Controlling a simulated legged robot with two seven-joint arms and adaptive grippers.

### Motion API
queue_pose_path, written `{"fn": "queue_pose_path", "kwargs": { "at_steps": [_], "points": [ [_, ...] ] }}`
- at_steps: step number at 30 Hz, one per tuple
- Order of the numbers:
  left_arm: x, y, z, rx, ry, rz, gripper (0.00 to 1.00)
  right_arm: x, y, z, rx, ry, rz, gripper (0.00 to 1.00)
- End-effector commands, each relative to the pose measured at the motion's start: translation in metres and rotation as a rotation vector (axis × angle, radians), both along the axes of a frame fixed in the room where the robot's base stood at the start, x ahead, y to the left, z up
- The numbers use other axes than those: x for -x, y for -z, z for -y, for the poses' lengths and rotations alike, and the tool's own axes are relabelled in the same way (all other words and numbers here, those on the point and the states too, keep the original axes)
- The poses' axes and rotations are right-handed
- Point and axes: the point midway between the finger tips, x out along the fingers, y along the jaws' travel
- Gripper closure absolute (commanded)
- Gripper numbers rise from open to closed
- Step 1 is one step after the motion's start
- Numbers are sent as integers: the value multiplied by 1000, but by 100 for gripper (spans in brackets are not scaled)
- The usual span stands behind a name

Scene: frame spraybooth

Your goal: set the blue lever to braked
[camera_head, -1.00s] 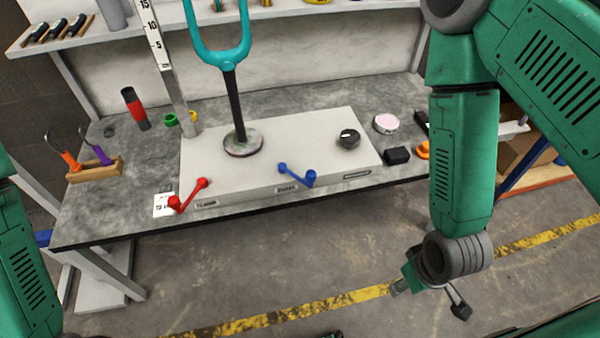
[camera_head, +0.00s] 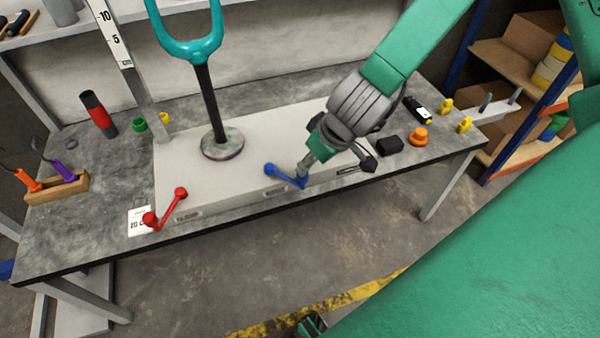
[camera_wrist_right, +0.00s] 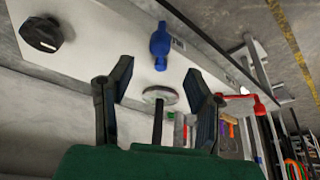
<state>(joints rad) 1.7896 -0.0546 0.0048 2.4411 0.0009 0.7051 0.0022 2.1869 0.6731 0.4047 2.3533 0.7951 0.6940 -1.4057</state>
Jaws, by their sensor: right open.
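The blue lever (camera_head: 283,175) is on the front edge of a pale raised panel (camera_head: 185,170) on the workbench. Its arm slants from upper left to lower right in the head view. My right gripper (camera_head: 305,168) reaches down from the upper right, its tips over or close beside the lever's right end. In the right wrist view the open, empty gripper (camera_wrist_right: 155,72) has the blue lever (camera_wrist_right: 160,45) beyond its tips, between them in the picture. I cannot tell whether it touches. The lever's label is too small to read. My left gripper cannot be made out.
A red lever (camera_head: 165,208) is left along the same panel edge. A teal fork on a dark post (camera_head: 207,105) stands behind. The floor in front is clear.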

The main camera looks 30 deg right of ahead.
Motion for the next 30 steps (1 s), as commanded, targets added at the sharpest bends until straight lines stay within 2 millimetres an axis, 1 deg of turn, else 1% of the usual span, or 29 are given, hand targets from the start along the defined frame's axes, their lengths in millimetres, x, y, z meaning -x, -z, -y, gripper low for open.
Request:
{"fn": "queue_pose_path", "kwargs": {
  "at_steps": [1,3,9,12,18,25,26,27,29,30],
  "points": [
    [0,9,0,0,0,0,27,-4,16,0,0,2,-3,55],
    [0,14,0,0,0,0,27,-9,30,-1,0,1,-3,55],
    [0,27,0,0,0,0,27,-22,62,-4,0,1,-2,55],
    [0,30,0,0,0,0,27,-27,72,-5,0,1,-1,55],
    [0,32,0,0,0,0,27,-31,79,-6,1,0,1,55],
    [0,32,0,0,0,0,27,-32,79,-6,1,0,1,55],
    [0,32,0,0,0,0,27,-31,79,-6,1,0,1,62],
    [0,32,0,0,0,0,27,-31,79,-6,1,0,1,76],
    [0,32,0,0,0,0,27,-31,79,-6,1,0,1,97],
    [0,32,0,0,0,0,27,-31,79,-6,1,0,0,100]
  ]
}}
